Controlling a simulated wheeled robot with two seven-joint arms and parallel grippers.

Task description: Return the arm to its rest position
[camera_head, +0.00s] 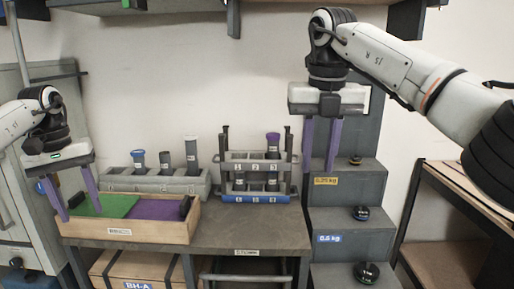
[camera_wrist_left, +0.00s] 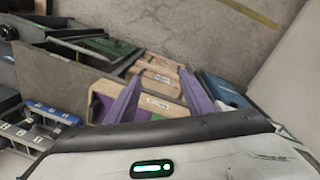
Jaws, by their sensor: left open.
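My left gripper (camera_head: 81,211) hangs at the left in the head view, its two purple fingers pointing down and spread apart. It is at the left part of a wooden tray (camera_head: 125,232) with a green and a purple area; whether it touches the tray I cannot tell. In the left wrist view its fingers (camera_wrist_left: 160,74) are apart with nothing held, and the tray shows behind them. My right gripper (camera_head: 319,171) hangs fingers down in front of the grey stepped stand (camera_head: 352,222). Its fingers are apart with nothing visible between them.
A grey holder (camera_head: 155,184) with several cylinders is behind the tray. Dark round weights, one on the lower step (camera_head: 366,272), sit on the stand. Shelves hang above.

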